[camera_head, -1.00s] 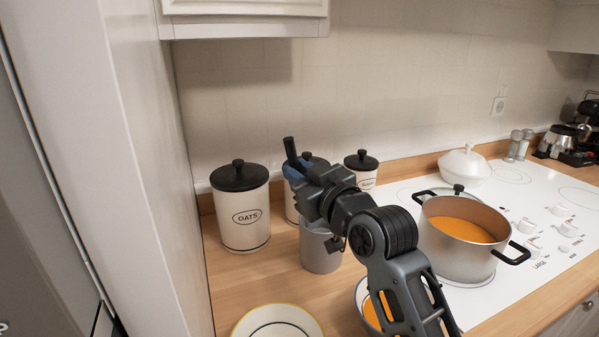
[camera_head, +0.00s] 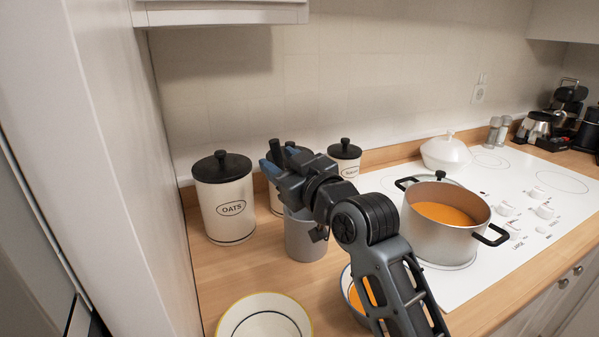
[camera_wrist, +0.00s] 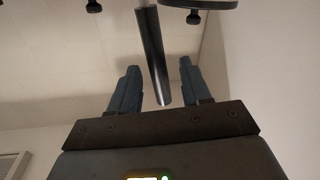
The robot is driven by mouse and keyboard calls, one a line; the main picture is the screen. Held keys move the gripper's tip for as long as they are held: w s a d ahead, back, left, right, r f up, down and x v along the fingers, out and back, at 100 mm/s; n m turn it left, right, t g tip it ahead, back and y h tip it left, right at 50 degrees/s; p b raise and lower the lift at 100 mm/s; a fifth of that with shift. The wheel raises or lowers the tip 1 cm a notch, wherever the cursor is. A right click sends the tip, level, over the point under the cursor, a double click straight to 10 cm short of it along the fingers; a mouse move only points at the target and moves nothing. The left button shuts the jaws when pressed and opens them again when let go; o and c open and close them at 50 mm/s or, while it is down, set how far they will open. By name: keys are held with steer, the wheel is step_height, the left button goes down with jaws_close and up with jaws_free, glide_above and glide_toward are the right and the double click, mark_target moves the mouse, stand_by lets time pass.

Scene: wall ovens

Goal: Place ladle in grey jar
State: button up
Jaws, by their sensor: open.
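The grey jar (camera_head: 303,240) stands on the wooden counter, partly covered by my gripper and wrist. My gripper (camera_head: 272,170) is over the jar's mouth in the head view. In the wrist view its two blue fingers (camera_wrist: 158,85) are apart. The ladle's black handle (camera_wrist: 153,55) lies between them with a gap on both sides. The handle's dark tip (camera_head: 275,148) shows just above the fingers in the head view. The ladle's bowl and the jar's rim are mostly hidden, so how deep the ladle sits in the jar cannot be seen.
An oats canister (camera_head: 224,203) stands left of the jar, with more lidded canisters (camera_head: 344,160) behind. A yellow-rimmed plate (camera_head: 264,318) and a bowl of orange soup (camera_head: 357,297) are in front. A soup pot (camera_head: 440,238) stands on the white cooktop at right.

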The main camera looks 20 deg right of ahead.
steer(key=shift+s+r, duration=0.15)
steer(key=shift+r, duration=0.4)
steer(key=s+d+b, duration=0.2)
steer(key=s, duration=0.9)
steer(key=shift+s+f, duration=0.2)
steer(key=shift+s, duration=0.1)
steer(key=shift+f, duration=0.1)
steer(key=s+f+m+h, duration=0.1)
steer(key=s+f, duration=0.4)
steer(key=s, duration=0.1)
steer(key=s+f+m+g+h, duration=0.1)
steer(key=s+f, duration=0.5)
steer(key=s+a+f+m, duration=0.1)
steer(key=s+f+m, duration=0.1)
steer(key=s+f, duration=0.3)
steer(key=shift+s+f+g+h, duration=0.2)
steer(key=shift+s+g+h, duration=0.2)
steer(key=s+f+g, duration=0.1)
steer(key=s, duration=2)
steer(key=shift+d+f, duration=0.2)
steer(key=shift+d, duration=0.05)
